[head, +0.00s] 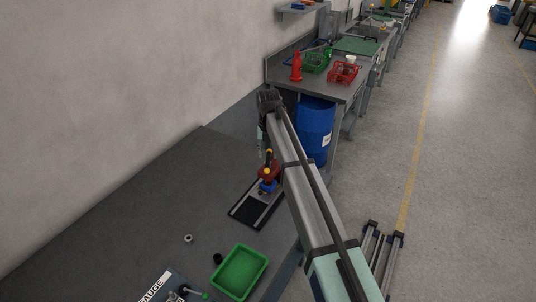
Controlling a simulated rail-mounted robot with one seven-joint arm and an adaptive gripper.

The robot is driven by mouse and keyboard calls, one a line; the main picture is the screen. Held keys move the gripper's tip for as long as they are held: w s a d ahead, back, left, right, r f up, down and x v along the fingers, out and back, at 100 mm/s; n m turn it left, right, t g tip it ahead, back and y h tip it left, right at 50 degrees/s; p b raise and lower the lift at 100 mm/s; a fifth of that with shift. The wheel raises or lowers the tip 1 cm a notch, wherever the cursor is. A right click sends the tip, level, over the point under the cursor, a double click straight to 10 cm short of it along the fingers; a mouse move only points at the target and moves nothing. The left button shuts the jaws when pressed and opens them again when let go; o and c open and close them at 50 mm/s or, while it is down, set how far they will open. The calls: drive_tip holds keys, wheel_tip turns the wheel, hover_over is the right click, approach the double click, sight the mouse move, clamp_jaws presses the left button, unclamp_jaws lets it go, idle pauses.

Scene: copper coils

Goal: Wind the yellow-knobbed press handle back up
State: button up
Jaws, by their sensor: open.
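The small press (267,187), with red and blue parts, stands on a dark base plate (250,212) on the grey bench. Yellow knobs (268,153) show at its top and side; the handle's exact angle is too small to tell. My gripper (262,151) hangs below the end of my arm, just left of the upper yellow knob. It is open. Its fingers are tiny and dark here, and I cannot tell whether they touch the handle. My arm covers the area right of the press.
A blue drum (315,130) stands beyond. The bench's left side is clear.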

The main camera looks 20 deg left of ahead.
drive_tip(key=shift+r, duration=2.05)
drive_tip(key=shift+f, duration=0.1)
